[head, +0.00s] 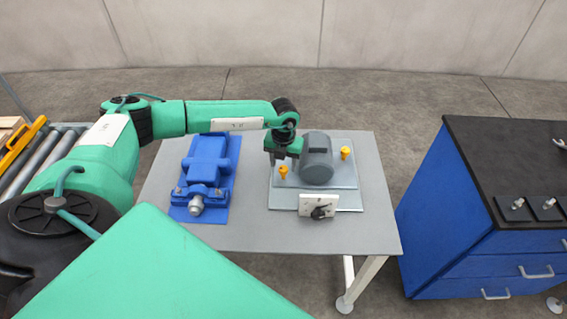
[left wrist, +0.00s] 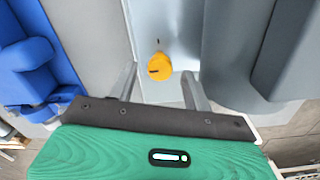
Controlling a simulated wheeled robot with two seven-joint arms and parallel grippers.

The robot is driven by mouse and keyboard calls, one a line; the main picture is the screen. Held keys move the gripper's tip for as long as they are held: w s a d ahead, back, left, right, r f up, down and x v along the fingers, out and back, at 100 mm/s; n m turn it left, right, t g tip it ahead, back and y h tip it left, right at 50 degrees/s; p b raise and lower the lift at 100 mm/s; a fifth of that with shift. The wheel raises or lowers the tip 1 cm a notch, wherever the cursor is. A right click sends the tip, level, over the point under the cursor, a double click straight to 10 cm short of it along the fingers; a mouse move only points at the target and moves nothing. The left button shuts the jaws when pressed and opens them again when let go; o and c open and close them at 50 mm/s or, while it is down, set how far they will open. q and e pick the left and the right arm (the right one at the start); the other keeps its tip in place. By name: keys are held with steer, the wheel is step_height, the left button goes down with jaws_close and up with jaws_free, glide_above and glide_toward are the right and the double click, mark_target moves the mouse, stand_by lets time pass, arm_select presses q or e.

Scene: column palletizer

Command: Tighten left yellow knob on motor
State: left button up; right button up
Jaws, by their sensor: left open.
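The grey motor (head: 317,165) sits on a light grey base plate (head: 289,200) on the table. The left yellow knob (head: 283,171) stands on the plate just left of the motor. A second yellow knob (head: 346,152) stands to the motor's right. My left gripper (head: 275,158) is over the left knob, pointing down. In the left wrist view the yellow knob (left wrist: 159,66) lies between and just beyond the two open fingers (left wrist: 161,88), with a gap on each side. Whether the fingertips reach down to the knob's height is unclear. My right gripper is not in view.
A blue machine unit (head: 208,165) stands left of the motor on the grey table (head: 250,237). A blue drawer cabinet (head: 477,262) stands at right, a roller conveyor (head: 40,153) at far left.

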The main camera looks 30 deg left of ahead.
arm_select(q)
steer(key=shift+f, duration=0.75)
